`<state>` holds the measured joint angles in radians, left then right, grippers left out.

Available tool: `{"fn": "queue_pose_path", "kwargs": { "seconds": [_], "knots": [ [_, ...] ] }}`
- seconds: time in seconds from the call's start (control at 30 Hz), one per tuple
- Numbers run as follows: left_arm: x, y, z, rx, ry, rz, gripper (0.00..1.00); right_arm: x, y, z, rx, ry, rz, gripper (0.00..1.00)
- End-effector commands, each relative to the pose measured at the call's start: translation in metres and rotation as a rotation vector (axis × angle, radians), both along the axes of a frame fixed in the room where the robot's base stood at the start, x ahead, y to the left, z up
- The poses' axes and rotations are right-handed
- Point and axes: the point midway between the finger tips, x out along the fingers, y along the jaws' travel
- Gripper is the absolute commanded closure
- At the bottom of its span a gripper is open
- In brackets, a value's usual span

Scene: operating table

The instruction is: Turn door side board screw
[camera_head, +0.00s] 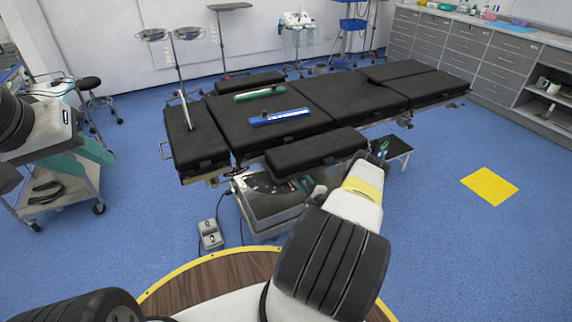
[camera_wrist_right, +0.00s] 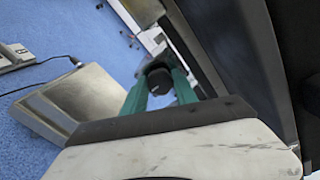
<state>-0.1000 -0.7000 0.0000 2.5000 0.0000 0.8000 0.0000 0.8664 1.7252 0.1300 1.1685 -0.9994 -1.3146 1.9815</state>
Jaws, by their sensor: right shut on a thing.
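The side board (camera_head: 315,152) is a black padded board along the near side of the black operating table (camera_head: 350,95). In the right wrist view, a dark padded edge (camera_wrist_right: 235,60) runs along the right side. My right gripper (camera_head: 382,148) is at the right end of the side board, partly hidden by my own arm. In the wrist view its green fingers (camera_wrist_right: 160,92) are shut on a black round screw knob (camera_wrist_right: 160,80) below a metal rail. The knob is hidden in the head view. My left gripper (camera_head: 82,160) is at the far left, its green fingers apart and empty, away from the table.
A foot pedal (camera_head: 210,235) stands on the floor beside the metal table base (camera_head: 268,205). A trolley (camera_head: 60,195) is under my left gripper. The floor around the yellow square (camera_head: 490,186) is clear.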

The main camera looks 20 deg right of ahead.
Motion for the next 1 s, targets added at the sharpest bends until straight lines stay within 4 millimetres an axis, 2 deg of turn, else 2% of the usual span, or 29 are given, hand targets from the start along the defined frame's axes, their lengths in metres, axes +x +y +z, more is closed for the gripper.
{"fn": "queue_pose_path", "kwargs": {
  "seconds": [1.0],
  "knots": [
    [0.0000,0.0000,0.0000,0.000,0.000,0.000,0.64,-0.0012,0.0008,-0.0036,-0.961,-0.073,0.004,1.00]
  ]
}}
